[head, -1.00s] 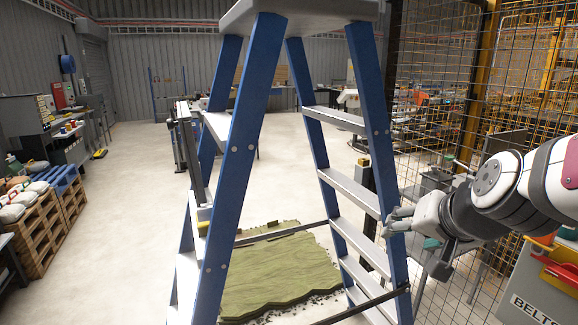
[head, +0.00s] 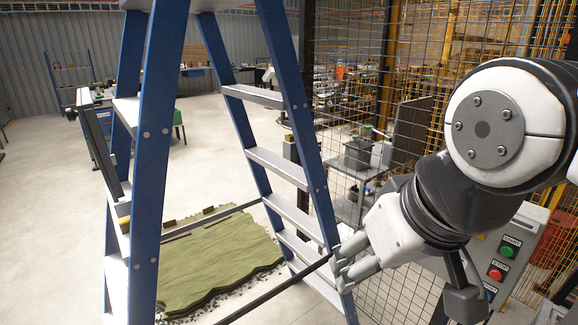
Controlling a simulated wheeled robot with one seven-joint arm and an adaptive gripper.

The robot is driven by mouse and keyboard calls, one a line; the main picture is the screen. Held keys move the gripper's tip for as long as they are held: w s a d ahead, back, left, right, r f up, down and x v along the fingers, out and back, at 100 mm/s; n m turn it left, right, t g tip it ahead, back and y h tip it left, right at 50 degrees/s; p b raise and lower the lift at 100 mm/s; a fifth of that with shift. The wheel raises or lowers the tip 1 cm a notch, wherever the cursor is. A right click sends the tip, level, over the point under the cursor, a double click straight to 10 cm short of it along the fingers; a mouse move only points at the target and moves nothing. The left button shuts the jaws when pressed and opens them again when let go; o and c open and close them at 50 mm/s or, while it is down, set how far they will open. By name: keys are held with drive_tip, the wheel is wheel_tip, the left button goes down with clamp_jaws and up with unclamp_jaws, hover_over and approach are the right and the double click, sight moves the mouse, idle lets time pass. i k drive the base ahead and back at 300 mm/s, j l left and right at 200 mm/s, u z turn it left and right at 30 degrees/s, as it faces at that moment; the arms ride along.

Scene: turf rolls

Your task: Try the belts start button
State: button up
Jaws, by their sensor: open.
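A grey control box (head: 527,240) stands at the right, partly hidden behind my arm. On its face are a green button (head: 507,251) with a small label that seems to read START, and a red button (head: 495,274) below it. No belts lettering shows on this box now. My gripper (head: 346,268) is open and empty, left of the box and apart from it. Its fingers overlap the stepladder's right leg in the view; I cannot tell if they touch.
A tall blue stepladder (head: 270,95) stands close in front. A green turf piece (head: 215,262) lies on the floor behind and between its legs. A wire mesh fence (head: 345,60) runs behind my arm, with a grey table (head: 362,165) beyond it. Open floor (head: 45,210) lies at left.

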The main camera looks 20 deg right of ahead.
sight(507, 251)
drive_tip(key=z, duration=1.4)
